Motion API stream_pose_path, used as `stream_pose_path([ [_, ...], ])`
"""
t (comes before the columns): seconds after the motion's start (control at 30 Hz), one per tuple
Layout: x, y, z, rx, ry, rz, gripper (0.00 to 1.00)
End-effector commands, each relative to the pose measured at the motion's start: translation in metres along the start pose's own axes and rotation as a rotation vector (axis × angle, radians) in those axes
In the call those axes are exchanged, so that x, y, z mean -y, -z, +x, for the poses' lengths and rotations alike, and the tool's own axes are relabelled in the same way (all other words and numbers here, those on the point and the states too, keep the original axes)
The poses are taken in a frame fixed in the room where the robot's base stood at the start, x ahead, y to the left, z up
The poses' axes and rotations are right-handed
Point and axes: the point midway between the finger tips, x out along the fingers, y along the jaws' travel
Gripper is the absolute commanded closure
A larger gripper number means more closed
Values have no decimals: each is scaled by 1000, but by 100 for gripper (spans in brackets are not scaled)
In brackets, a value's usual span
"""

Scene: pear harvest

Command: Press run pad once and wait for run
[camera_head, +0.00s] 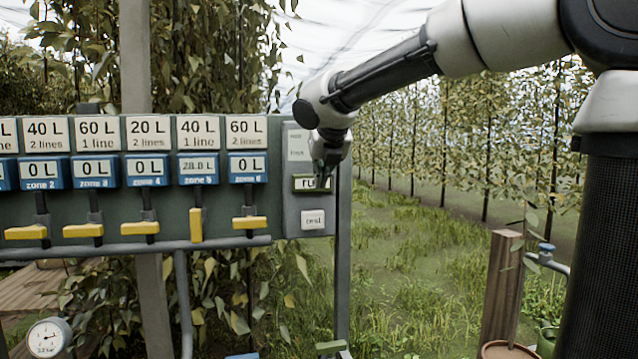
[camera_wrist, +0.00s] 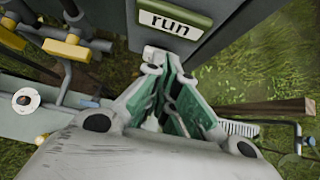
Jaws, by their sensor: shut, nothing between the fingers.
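The run pad (camera_head: 303,184) is a green-framed label on the grey control panel at the right end of the board. In the wrist view the run pad (camera_wrist: 172,21) reads "run" at the top of the picture. My gripper (camera_head: 325,178) is in front of it and hides the end of its word. In the wrist view my gripper (camera_wrist: 168,62) is shut and empty, with its tips just below the pad's lower edge. I cannot tell whether the tips touch the panel. The zone 5 display (camera_head: 198,168) reads about 28.0 L.
A second white pad (camera_head: 313,220) sits below the run pad. The zone 5 yellow handle (camera_head: 196,225) is vertical; the other visible handles, such as zone 4's (camera_head: 139,228), are horizontal. Their displays read 0 L. A wooden post (camera_head: 502,285) stands at right. Open grass lies between.

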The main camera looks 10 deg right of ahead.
Motion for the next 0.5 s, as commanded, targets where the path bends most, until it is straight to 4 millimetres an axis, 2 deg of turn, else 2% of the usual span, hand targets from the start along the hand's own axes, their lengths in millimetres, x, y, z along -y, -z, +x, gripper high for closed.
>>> stream_pose_path([
  [0.23, 0, 0, -41, 2, -2, 0, 100],
  [0.5, 0, 1, -58, -2, 0, 0, 100],
])
